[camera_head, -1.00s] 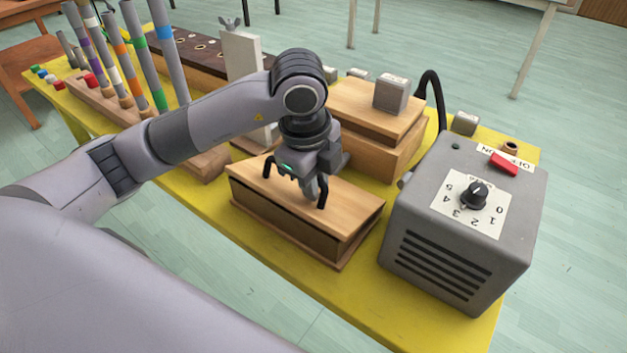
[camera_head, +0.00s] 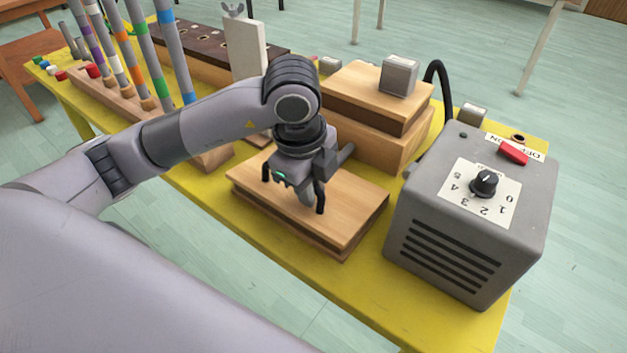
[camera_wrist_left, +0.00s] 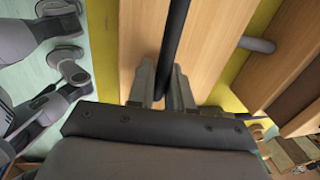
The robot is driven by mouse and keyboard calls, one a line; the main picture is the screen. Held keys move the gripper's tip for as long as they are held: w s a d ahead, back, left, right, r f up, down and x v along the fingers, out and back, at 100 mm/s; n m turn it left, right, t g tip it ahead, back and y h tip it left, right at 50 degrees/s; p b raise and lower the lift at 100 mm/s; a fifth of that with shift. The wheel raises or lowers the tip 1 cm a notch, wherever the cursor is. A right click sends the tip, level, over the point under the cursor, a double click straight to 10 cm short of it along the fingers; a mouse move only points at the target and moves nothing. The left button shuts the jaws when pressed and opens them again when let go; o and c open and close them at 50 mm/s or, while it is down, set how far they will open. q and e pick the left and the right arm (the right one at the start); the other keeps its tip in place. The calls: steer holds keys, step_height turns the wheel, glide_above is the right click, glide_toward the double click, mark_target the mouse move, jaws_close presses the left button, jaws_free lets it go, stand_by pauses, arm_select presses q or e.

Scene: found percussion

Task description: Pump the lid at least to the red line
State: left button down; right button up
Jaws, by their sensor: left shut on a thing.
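The wooden lid (camera_head: 352,205) tops a low bellows box (camera_head: 290,232) on the yellow table. The lid sits low, with only a thin dark band between it and the base. A black bar handle (camera_head: 320,198) stands on the lid and runs up the middle of the left wrist view (camera_wrist_left: 174,40). My left gripper (camera_head: 305,196) is above the lid, shut on this handle; its fingertips (camera_wrist_left: 163,82) flank the bar in the wrist view. I cannot make out a red line. My right gripper is not in view.
A grey machine (camera_head: 440,245) with a dial (camera_head: 484,182) and red switch (camera_head: 513,152) stands close on the right. Stacked wooden blocks (camera_head: 370,85) are behind the lid. A rack of colour-banded tubes (camera_head: 145,55) is at the left. The yellow table (camera_head: 335,300) is bare in front.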

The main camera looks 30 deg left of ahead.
arm_select(q)
steer(key=shift+s+f, duration=0.1)
steer(key=shift+f, duration=0.05)
steer(key=shift+s+f+b, duration=0.4)
steer(key=shift+f+b, duration=0.25)
steer(key=shift+f, duration=0.1)
steer(key=shift+r, duration=0.15)
steer(key=shift+w+r+p, duration=0.45)
steer(key=shift+r+p, duration=0.25)
steer(key=shift+r, duration=0.1)
steer(key=shift+w+r, duration=0.1)
steer(key=shift+w, duration=0.05)
steer(key=shift+r, duration=0.1)
